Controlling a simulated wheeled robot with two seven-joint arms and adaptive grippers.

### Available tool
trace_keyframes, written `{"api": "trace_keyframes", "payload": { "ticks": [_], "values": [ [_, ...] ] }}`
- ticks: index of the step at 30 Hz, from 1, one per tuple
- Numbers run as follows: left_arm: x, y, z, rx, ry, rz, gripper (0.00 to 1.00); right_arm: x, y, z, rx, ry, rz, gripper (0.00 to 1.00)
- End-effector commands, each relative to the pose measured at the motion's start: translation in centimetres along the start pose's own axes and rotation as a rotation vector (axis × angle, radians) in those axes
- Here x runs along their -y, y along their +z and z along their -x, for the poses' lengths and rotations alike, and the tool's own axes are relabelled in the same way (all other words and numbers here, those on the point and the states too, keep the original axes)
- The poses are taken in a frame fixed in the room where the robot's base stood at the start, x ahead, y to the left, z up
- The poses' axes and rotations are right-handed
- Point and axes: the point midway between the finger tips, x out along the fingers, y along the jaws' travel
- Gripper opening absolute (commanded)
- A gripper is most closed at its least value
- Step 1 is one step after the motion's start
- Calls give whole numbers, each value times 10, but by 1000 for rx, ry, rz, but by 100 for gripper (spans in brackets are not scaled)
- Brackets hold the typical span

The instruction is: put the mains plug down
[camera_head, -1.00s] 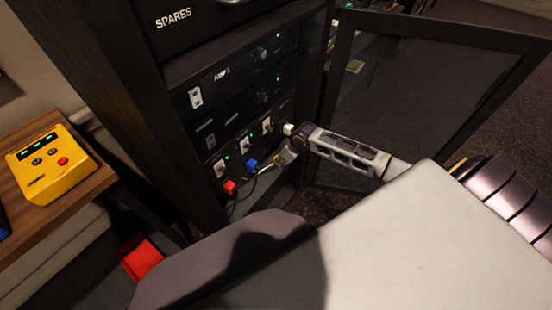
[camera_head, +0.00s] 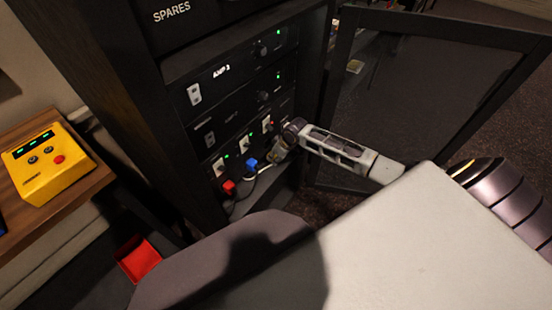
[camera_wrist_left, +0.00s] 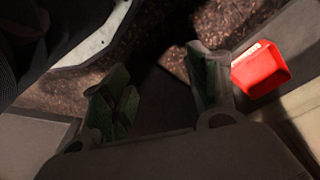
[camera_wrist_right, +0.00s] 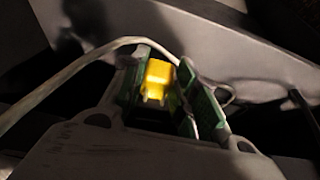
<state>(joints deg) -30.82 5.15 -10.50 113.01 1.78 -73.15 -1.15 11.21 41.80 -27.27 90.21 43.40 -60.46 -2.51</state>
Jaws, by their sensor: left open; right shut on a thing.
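The mains plug (camera_wrist_right: 158,80) is a yellow block with short prongs, held between the green pads of my right gripper (camera_wrist_right: 165,95) in the right wrist view. A pale cable (camera_wrist_right: 75,68) loops around beside it. In the head view my right gripper (camera_head: 278,152) is low at the rack front, just right of a blue plug (camera_head: 251,164); the yellow plug is hard to make out there. A red plug (camera_head: 229,187) sits farther left. My left gripper (camera_wrist_left: 160,95) shows in the left wrist view, fingers apart with nothing between them.
The rack (camera_head: 180,110) has amplifier panels and white switches (camera_head: 243,145). Its mesh door (camera_head: 410,100) stands open at right. A yellow box (camera_head: 45,165) is on a wooden desk at left. A red tray (camera_head: 138,260) lies below; the left wrist view shows it too (camera_wrist_left: 262,72).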

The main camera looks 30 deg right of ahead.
Motion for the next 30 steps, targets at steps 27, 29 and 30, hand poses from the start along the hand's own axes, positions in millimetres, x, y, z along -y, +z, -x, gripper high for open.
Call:
{"api": "trace_keyframes", "payload": {
  "ticks": [27,29,30],
  "values": [
    [3,2,2,9,-5,-6,60,1,5,-13,-2,-1,-1,6],
    [3,2,2,8,-5,-6,60,1,6,-14,-2,-1,0,6],
    [3,1,3,8,-5,-6,60,1,6,-15,-2,-1,0,6]
  ]
}}
